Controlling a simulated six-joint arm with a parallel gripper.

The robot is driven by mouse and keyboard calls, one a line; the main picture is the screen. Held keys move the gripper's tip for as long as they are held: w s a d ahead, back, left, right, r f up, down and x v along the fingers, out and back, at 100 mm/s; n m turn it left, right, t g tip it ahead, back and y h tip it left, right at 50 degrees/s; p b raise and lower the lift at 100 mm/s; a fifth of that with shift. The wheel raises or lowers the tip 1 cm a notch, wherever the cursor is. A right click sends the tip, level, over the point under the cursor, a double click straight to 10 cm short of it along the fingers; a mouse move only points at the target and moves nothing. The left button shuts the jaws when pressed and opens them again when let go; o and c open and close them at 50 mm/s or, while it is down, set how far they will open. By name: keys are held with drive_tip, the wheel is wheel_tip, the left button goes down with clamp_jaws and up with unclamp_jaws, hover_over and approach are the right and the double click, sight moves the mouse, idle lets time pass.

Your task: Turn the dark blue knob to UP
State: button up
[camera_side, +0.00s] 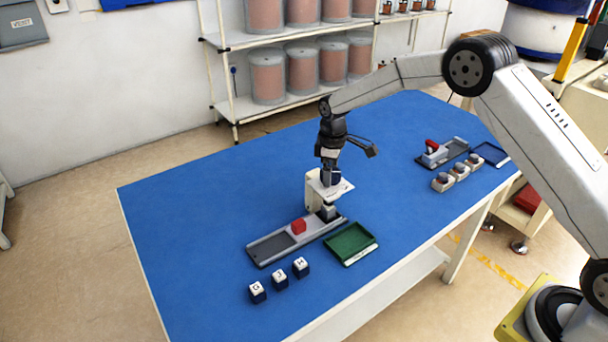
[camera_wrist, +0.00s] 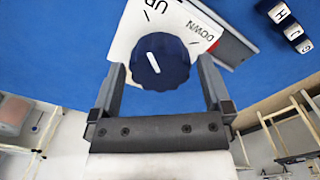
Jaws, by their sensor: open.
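The dark blue knob (camera_wrist: 160,62) sits on top of a white plate with the words UP and DOWN (camera_wrist: 124,38). A short white line on the knob tilts slightly up-left in the wrist view; I cannot tell which label it indicates. My gripper (camera_wrist: 161,72) is open, with one finger on each side of the knob. A narrow blue gap shows by the left finger; contact at the right is unclear. In the side view my gripper (camera_side: 331,168) points down over the white stand (camera_side: 313,195), largely hiding the knob.
A second feeder (camera_side: 440,152) and blue tray (camera_side: 490,154) are at right. The table's left side is clear.

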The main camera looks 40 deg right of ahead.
sight(334, 174)
drive_tip(key=shift+r, duration=3.8)
drive_tip(key=shift+s, duration=0.15)
drive_tip(key=shift+s+r, duration=0.2)
drive_tip(key=shift+s, duration=0.3)
drive_tip(key=s+f+m+t, duration=0.1)
drive_tip(key=s+m, duration=0.6)
drive_tip(key=s, duration=2)
drive_tip(key=shift+f+m+t, duration=0.15)
drive_tip(key=shift+m+t, duration=0.15)
drive_tip(key=shift+t, duration=0.5)
